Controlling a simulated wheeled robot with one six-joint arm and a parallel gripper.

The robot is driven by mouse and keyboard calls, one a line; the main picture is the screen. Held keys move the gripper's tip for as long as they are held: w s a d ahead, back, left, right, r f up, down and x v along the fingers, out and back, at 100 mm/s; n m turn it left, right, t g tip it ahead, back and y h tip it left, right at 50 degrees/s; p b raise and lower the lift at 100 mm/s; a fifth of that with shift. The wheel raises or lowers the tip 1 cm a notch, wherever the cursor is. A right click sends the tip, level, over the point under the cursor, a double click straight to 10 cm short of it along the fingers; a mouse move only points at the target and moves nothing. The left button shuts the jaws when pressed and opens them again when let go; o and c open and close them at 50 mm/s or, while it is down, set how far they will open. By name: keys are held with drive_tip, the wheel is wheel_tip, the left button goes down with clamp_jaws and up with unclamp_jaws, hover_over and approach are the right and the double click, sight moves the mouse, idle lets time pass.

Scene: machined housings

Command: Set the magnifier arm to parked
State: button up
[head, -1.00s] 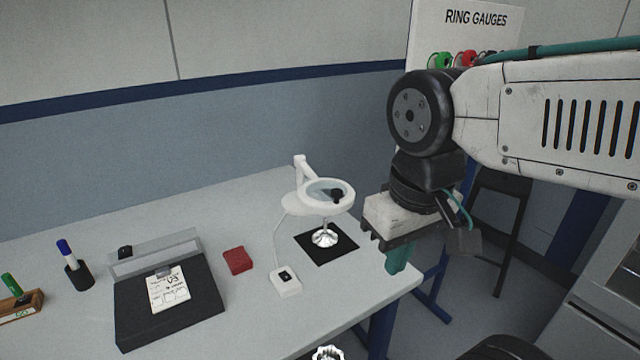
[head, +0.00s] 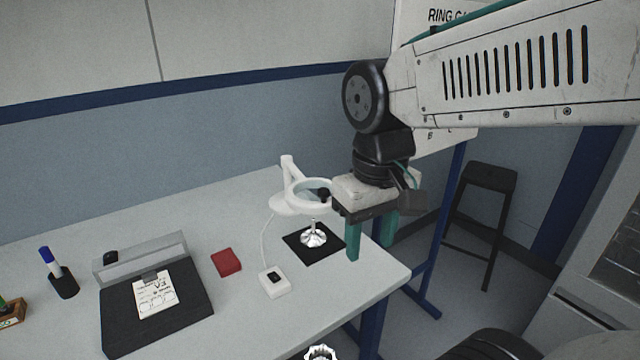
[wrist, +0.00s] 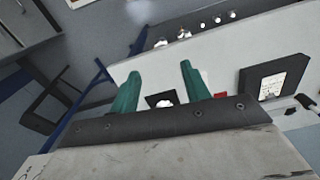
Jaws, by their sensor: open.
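The white magnifier arm (head: 287,168) stands at the back of the table, with its ring-shaped lens head (head: 290,203) held out over a black mat (head: 296,244). A dark knob (head: 324,196) sits at the right side of the ring. A shiny metal part (head: 313,236) stands on the mat below the lens. My gripper (head: 371,247) has two green fingers, apart and empty, pointing down just right of the lens and mat, near the table's right end. The fingers also show in the wrist view (wrist: 160,78). The gripper body stands close to the ring's right edge.
On the table (head: 210,215) are a white switch box (head: 274,288), a red block (head: 226,262), a black clipboard stand (head: 190,320) and a marker in a holder (head: 62,280). A metal part (head: 321,352) shows at the bottom edge. A dark stool (head: 490,178) stands at right.

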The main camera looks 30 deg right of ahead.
sight(324, 190)
drive_tip(key=w+d+r+n, duration=0.1)
drive_tip(key=w+n, duration=0.1)
drive_tip(key=w, duration=0.5)
drive_tip(key=w+d+r+n, duration=0.1)
drive_tip(key=w+d+n, duration=0.1)
drive_tip(key=w, duration=0.6)
drive_tip(key=w+d+r+n, duration=0.1)
drive_tip(key=w+d+n, duration=0.1)
drive_tip(key=w, duration=0.5)
drive_tip(key=shift+w+r+n, duration=0.15)
drive_tip(key=shift+r+n, duration=0.15)
drive_tip(key=shift+n, duration=0.2)
drive_tip(key=shift+r+n, duration=0.3)
drive_tip(key=shift+n, duration=0.1)
drive_tip(key=shift+f+n, duration=0.3)
drive_tip(key=shift+f, duration=0.15)
wheel_tip(324, 190, down, 7)
drive_tip(key=shift+f, duration=0.1)
drive_tip(key=shift+c, duration=0.4)
clamp_jaws()
